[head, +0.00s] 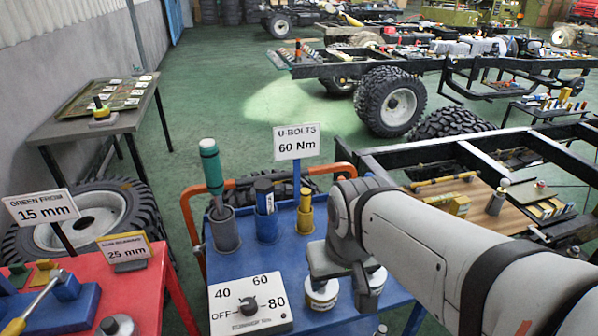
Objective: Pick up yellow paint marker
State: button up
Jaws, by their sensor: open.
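A yellow upright piece (305,212) stands on the blue cart top (236,258), behind and left of my wrist; it looks like the yellow marker in its holder, but it is too small to be sure. My gripper (347,282) is over the right part of the cart, in front of and right of the yellow piece and apart from it. It is open, with nothing seen in it. My arm hides part of the cart and of the round jars beneath.
A blue cylinder (265,200) and a green-handled tool (211,165) stand in holders left of the yellow piece. A U-BOLTS sign (300,141) rises behind it. A dial box (250,304) is at the front. A chassis frame (440,153) is at the right.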

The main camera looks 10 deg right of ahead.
aim_at(305, 193)
jog(key=u, duration=1.5)
jog(key=k, duration=1.15)
jog(key=z, duration=1.3)
jog(key=i, duration=1)
jog(key=z, duration=0.1)
